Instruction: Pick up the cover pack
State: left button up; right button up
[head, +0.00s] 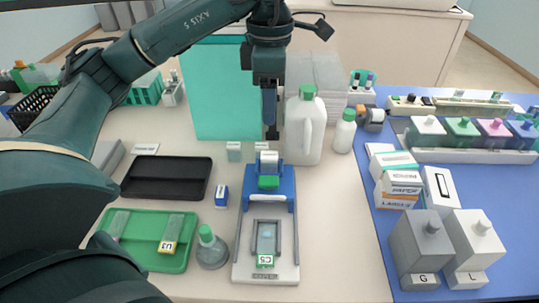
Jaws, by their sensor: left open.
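No label that reads as a cover pack is legible. Small pale packs stand behind the blue-and-white slide device (284,274), one at the left (234,151) and one just behind the device (262,147); I cannot tell which is the cover pack. My left gripper (271,133) points down above and just behind the device, close to the pale packs. It is open, seen nearly edge-on, with nothing visible between its fingers. A slide labelled C5 (266,240) lies in the front of the device. My right gripper is not in view.
A white jug (305,130) stands close right of the left gripper, with a teal panel (215,95) behind. A black tray (166,178), green slide tray (175,262) and flask (211,252) are left. The table between device and mat is clear.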

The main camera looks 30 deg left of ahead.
pick_arm(q)
jog(key=b, duration=0.1)
send_over(269, 155)
notch_tip(269, 155, down, 6)
jog(key=shift+f, duration=0.9)
notch_tip(269, 155, down, 4)
jog(key=shift+f, duration=0.45)
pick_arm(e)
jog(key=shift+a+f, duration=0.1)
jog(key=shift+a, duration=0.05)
pick_arm(q)
jog(key=shift+c, duration=0.4)
jog(key=c, duration=1)
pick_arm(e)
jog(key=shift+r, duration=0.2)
pick_arm(q)
jog(key=shift+r, duration=0.1)
